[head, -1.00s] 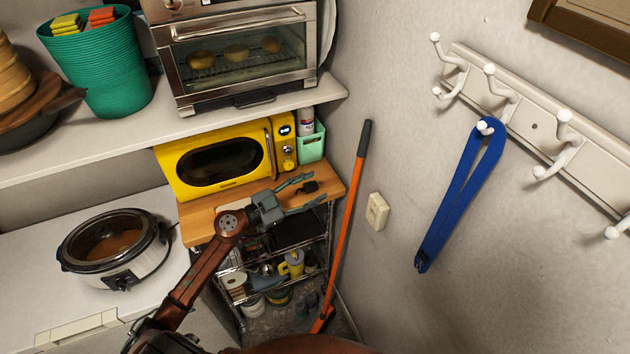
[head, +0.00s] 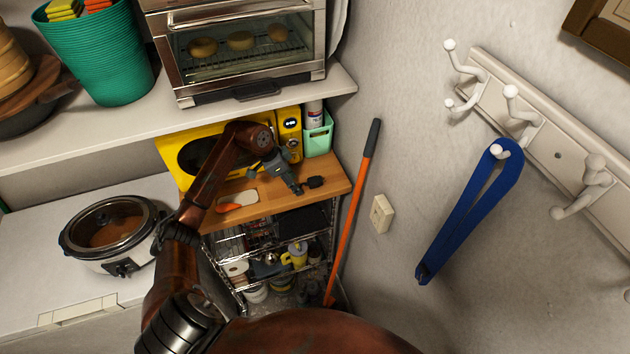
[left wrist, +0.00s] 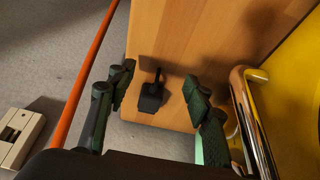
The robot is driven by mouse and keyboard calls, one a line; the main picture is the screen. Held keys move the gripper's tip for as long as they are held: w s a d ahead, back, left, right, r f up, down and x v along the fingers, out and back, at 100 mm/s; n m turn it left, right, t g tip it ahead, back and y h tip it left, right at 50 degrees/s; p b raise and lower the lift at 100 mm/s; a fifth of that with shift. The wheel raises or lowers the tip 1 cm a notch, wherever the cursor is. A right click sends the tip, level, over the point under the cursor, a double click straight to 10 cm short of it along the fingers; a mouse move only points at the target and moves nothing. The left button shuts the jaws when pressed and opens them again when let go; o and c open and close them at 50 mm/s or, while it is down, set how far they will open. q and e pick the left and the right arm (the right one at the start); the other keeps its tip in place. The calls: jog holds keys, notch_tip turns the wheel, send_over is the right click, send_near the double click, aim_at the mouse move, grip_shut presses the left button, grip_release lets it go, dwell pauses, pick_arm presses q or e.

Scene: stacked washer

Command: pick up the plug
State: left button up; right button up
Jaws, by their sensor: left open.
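The black plug (head: 315,182) lies on the wooden top of the cart (head: 336,176), near its right end, in the head view. In the left wrist view the plug (left wrist: 152,94) lies on the wood near the board's edge, between my fingers in the picture. My left gripper (head: 298,188) points down at the board beside the plug. In the left wrist view the left gripper (left wrist: 160,85) is open, with one finger on each side of the plug and nothing held. Contact with the plug cannot be told. My right gripper is not in view.
A yellow microwave (head: 176,148) stands behind the board, its metal handle (left wrist: 247,110) close to one finger. A green holder (head: 318,138) stands beside it. An orange-handled tool (head: 352,215) leans at the right near a wall outlet (head: 381,213). A white spatula-like item (head: 240,201) lies on the board.

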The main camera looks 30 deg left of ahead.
aim_at(313, 180)
pick_arm(q)
jog(key=w+d, duration=0.2)
jog(key=w+d+p, duration=0.1)
jog(key=w+d, duration=0.1)
jog(key=w, duration=0.1)
jog(key=shift+d+f, duration=0.15)
jog(key=shift+d, duration=0.1)
jog(key=shift+f, duration=0.4)
jog(key=c, duration=1.1)
